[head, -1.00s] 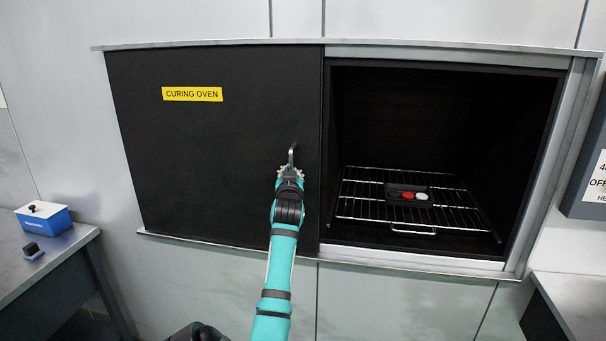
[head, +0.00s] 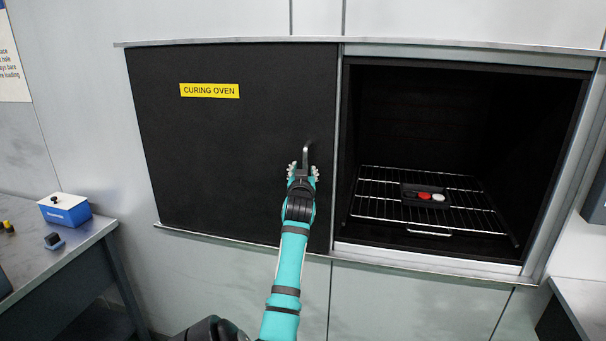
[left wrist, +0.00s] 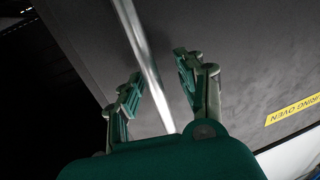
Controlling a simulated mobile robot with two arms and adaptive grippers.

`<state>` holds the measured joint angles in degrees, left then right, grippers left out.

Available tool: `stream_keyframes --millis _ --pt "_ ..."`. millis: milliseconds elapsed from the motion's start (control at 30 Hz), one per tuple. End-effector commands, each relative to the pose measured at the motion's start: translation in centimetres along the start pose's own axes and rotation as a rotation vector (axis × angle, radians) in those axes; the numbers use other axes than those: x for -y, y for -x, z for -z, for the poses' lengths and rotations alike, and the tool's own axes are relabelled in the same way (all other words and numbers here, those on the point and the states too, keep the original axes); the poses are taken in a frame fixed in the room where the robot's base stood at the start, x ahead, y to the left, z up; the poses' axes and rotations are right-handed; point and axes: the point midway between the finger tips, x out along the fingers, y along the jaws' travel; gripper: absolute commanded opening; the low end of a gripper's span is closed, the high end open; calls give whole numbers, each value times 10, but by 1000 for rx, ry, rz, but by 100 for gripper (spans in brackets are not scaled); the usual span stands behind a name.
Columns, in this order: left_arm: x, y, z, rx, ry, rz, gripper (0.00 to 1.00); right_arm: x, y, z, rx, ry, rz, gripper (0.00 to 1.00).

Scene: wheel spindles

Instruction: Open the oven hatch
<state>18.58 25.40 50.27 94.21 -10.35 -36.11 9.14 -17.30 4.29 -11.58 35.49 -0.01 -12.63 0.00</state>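The oven hatch (head: 225,150) is a black sliding panel with a yellow "CURING OVEN" label, standing at the left of the oven front. The oven's right half is an open cavity (head: 420,110). A grey bar handle (head: 307,152) stands near the hatch's right edge. My left gripper (head: 303,172) is at the handle's lower part with its fingers spread. In the left wrist view, the handle (left wrist: 142,60) runs between the open fingers (left wrist: 157,85), with gaps on both sides. My right gripper is not in view.
A wire rack (head: 375,200) inside the oven holds a dark tray with red and white pieces. A bench (head: 80,245) with a blue box (head: 65,210) stands at the left. Another bench (head: 585,300) is at the lower right.

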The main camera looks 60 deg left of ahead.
Motion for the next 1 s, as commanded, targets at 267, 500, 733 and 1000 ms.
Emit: stream_keyframes --millis 267,500,733,1000 --pt "0 20 1 -3 0 -1 38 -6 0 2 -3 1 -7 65" --pt "0 69 0 -1 2 0 38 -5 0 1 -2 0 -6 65" --pt "1 108 -1 1 -1 1 38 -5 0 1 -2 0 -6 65" --pt "2 121 -1 1 0 2 38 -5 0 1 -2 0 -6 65"
